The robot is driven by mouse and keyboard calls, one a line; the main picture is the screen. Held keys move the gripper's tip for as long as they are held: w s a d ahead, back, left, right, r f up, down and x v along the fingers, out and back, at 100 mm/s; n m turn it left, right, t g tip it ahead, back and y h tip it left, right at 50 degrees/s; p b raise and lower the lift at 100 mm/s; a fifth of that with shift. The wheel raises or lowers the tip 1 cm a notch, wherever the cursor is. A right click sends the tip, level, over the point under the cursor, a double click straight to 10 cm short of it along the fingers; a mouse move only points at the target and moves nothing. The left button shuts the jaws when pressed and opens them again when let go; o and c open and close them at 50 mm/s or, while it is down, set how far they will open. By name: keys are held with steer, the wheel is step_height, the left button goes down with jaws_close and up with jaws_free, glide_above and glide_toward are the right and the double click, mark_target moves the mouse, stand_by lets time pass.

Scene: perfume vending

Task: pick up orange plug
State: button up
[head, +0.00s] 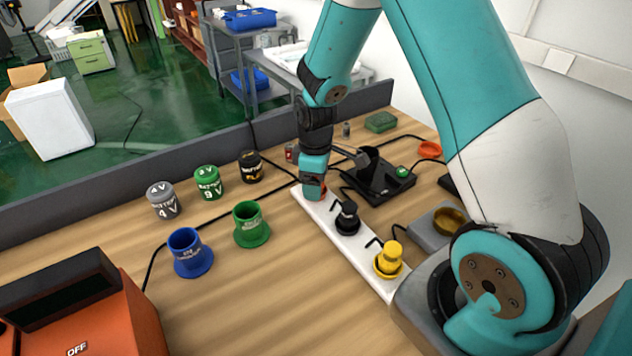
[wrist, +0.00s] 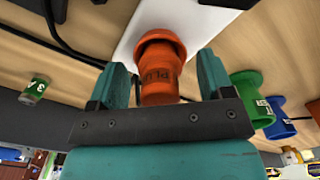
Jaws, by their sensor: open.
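The orange plug (wrist: 160,68) stands at the end of the white strip (wrist: 190,25) in the wrist view. In the head view it is almost wholly hidden behind my gripper (head: 312,188), with only a sliver of orange showing. My gripper points down at the far end of the white strip (head: 322,228). In the wrist view my gripper (wrist: 162,78) is open, with one finger on each side of the plug. Gaps show between the fingers and the plug, so it is not gripped.
A black plug (head: 347,218) and a yellow plug (head: 389,260) stand on the same strip. Blue (head: 192,255) and green (head: 250,226) cups stand to the left. A black device (head: 379,182) with cables is close on the right. Bare table lies in front.

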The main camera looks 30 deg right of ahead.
steer(key=c, duration=1)
steer(key=shift+r, duration=0.1)
steer(key=shift+c, duration=0.2)
